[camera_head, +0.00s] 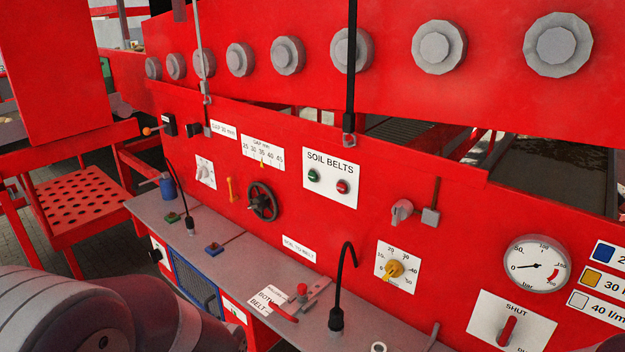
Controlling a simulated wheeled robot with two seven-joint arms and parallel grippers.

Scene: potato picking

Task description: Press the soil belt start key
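The SOIL BELTS plate (330,196) is a white label on the red machine panel, near the middle of the head view. It carries a green key (313,175) on the left and a red key (342,187) on the right. Nothing covers either key, and nothing touches them. Large grey rounded links of my own arm fill the lower left corner. Neither of my grippers' fingers shows in this view.
Left of the plate are a black handwheel (262,202) and a gap scale (262,153). A grey shelf (235,245) runs below, with black gooseneck stalks (340,290) and a red lever (282,311). A yellow dial (394,269) and pressure gauge (536,264) sit right.

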